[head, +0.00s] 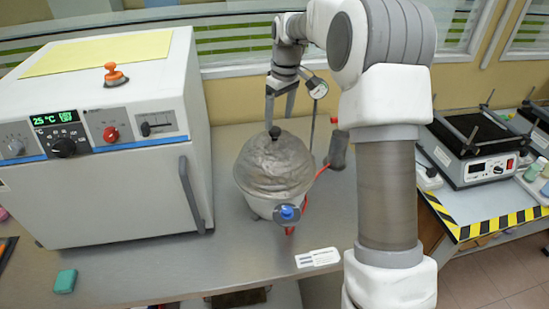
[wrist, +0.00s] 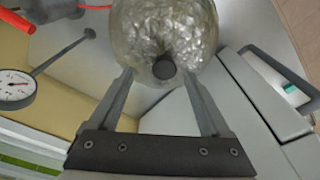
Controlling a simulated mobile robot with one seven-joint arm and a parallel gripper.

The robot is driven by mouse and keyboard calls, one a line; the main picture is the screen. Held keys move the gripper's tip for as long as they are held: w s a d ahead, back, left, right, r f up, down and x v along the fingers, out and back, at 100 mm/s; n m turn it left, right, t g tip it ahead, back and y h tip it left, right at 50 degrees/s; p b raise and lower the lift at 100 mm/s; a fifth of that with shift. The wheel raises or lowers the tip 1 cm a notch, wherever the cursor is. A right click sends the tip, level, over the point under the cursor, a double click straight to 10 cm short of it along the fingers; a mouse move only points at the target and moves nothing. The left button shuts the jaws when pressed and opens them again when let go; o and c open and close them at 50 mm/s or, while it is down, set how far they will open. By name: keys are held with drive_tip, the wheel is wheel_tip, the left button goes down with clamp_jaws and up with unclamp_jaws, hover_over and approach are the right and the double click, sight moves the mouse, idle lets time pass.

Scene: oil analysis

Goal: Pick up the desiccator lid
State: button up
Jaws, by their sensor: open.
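The desiccator lid (head: 272,168) is a greyish, cloudy glass dome with a black knob (head: 275,131) on top. It sits on the desiccator base (head: 262,207) on the grey bench. My gripper (head: 279,117) is open and above the lid, pointing down at the knob. In the wrist view the lid (wrist: 150,30) fills the top middle. The knob (wrist: 164,67) shows between the two fingertips of my gripper (wrist: 160,78), with gaps on both sides. I cannot tell whether the fingertips are level with the knob. The base is mostly hidden by the dome.
A white oven (head: 105,140) with a door handle stands close to the left of the desiccator. A dial gauge (head: 318,88) on a stand is behind it, and red tubing (head: 320,172) runs on its right. A blue-topped valve (head: 287,212) is in front. The bench front is mostly clear.

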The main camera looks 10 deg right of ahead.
sight(275, 129)
drive_tip(key=shift+w+a+f+p, duration=0.1)
drive_tip(key=shift+a+f, duration=0.1)
drive_tip(key=shift+f, duration=0.7)
drive_tip(key=shift+w+a+f+p, duration=0.1)
drive_tip(key=shift+a+f+p, duration=0.05)
drive_tip(key=shift+f, duration=0.75)
drive_tip(key=shift+w+a+f+p, duration=0.1)
drive_tip(key=shift+a+f, duration=0.1)
drive_tip(key=shift+f, duration=0.7)
drive_tip(key=shift+s, duration=0.1)
clamp_jaws()
